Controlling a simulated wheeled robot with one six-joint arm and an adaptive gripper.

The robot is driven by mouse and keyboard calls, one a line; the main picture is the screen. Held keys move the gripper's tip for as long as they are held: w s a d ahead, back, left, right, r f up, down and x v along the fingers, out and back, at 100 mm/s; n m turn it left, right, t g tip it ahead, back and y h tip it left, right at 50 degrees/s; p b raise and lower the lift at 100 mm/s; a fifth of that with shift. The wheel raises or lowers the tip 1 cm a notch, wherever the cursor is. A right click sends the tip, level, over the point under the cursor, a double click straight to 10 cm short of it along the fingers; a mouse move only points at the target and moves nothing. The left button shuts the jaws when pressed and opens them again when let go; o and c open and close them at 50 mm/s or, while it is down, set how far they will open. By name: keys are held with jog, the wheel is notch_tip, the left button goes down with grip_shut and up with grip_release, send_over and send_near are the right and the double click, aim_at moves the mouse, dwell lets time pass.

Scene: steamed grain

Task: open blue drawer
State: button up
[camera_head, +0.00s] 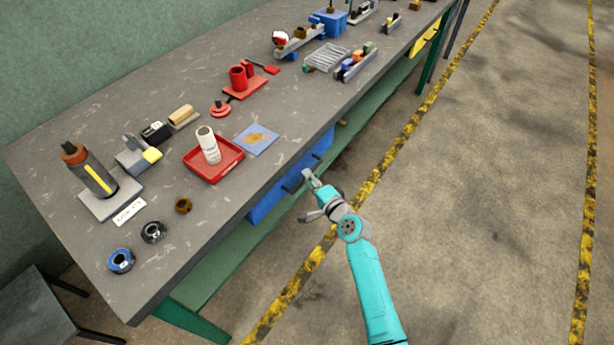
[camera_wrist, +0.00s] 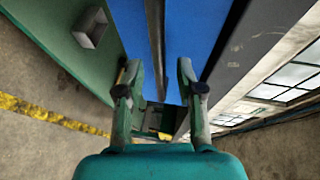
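The blue drawer (camera_head: 271,200) sits under the front edge of the workbench, with dark handle parts on its front. Its front also fills the upper middle of the wrist view (camera_wrist: 203,28). A dark bar (camera_wrist: 155,35) runs along the blue front; I cannot tell whether it is the handle or a gap. My gripper (camera_head: 309,176) is just outside the drawer front, below the bench top. In the wrist view my gripper (camera_wrist: 158,78) has its fingers apart, one on each side of the bar's line. No grip on the bar shows.
The workbench top (camera_head: 110,100) overhangs the drawer and holds a red tray (camera_head: 214,174), a bottle (camera_head: 89,167) and several small parts. A green lower shelf (camera_head: 225,262) runs below the drawer. The floor to the right is clear.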

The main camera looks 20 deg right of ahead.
jog(key=shift+x, duration=1)
grip_shut()
